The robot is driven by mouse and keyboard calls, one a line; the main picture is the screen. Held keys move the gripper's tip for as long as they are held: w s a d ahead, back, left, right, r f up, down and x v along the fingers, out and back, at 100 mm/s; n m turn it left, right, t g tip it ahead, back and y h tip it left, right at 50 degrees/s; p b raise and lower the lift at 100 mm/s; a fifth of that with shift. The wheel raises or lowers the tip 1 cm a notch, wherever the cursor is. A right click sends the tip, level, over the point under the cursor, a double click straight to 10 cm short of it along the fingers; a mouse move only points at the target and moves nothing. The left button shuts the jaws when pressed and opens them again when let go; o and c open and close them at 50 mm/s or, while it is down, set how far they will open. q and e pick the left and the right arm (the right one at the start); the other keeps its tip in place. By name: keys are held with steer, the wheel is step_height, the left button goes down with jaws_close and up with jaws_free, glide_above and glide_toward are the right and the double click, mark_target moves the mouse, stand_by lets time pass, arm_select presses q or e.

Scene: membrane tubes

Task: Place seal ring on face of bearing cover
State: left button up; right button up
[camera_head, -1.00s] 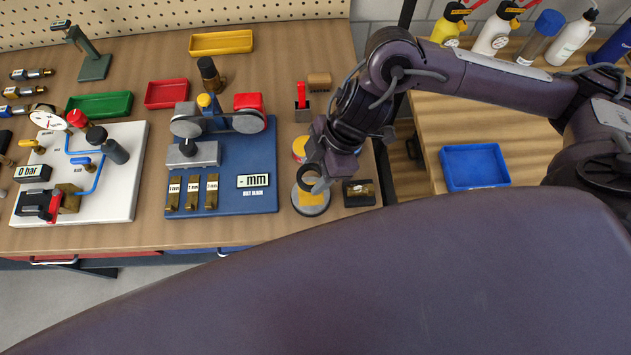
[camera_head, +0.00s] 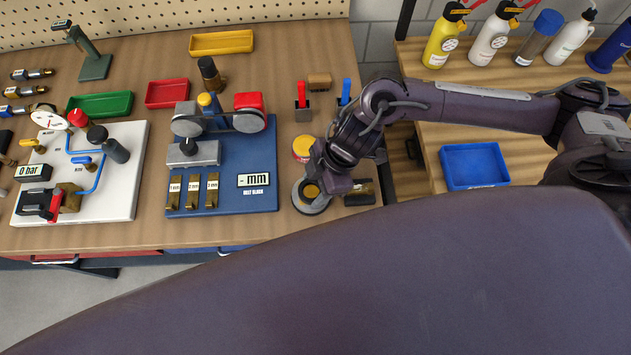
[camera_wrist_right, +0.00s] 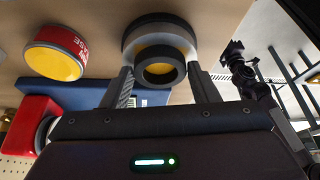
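The bearing cover (camera_head: 303,207) is a round grey piece with a dark rim and yellow face, lying on the bench near its front right. It also shows in the right wrist view (camera_wrist_right: 160,27). The seal ring (camera_wrist_right: 160,68) is a small black ring between the fingertips of my right gripper (camera_wrist_right: 161,72), with its sides against both fingers. It lies over the cover's face, and yellow shows through its hole. In the head view my right gripper (camera_head: 318,185) points down over the cover. I cannot tell whether ring and cover touch. My left gripper is not in view.
A red and yellow grease tin (camera_head: 301,149) stands just behind the cover. A dark block (camera_head: 359,196) lies to its right. A blue belt-block board (camera_head: 235,195) is to its left. Red and blue-handled tools (camera_head: 302,100) stand further back.

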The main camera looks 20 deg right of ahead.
steer(key=o, duration=0.3)
steer(key=shift+r, duration=0.1)
steer(key=v, duration=1.2)
steer(key=shift+r, duration=0.1)
